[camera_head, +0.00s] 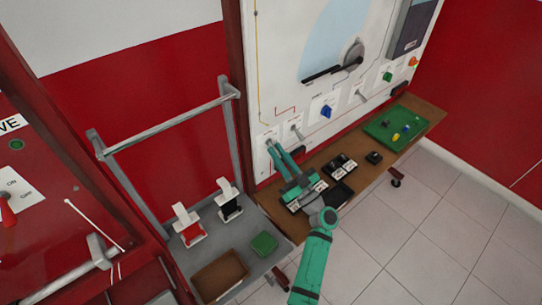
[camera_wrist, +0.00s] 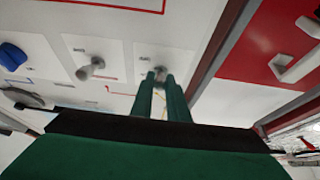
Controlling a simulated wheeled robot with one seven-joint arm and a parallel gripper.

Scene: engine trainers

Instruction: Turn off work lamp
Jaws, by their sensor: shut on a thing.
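A white upright panel (camera_head: 283,75) carries a row of switches and knobs along its lower part. My gripper (camera_head: 270,146) reaches up to the leftmost toggle switch (camera_head: 268,141) of that row. In the wrist view my gripper (camera_wrist: 161,76) has its two green fingers close together around the grey lever of this toggle switch (camera_wrist: 159,70). The fingers hide most of the lever, so its exact tilt cannot be told. A second toggle switch (camera_head: 295,131) is just to its right; it also shows in the wrist view (camera_wrist: 92,68). The labels are too small to read, and no lamp is identifiable.
Below is a wooden bench (camera_head: 428,113) with black blocks and a green tray (camera_head: 382,132). A grey metal frame (camera_head: 160,128) stands close left.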

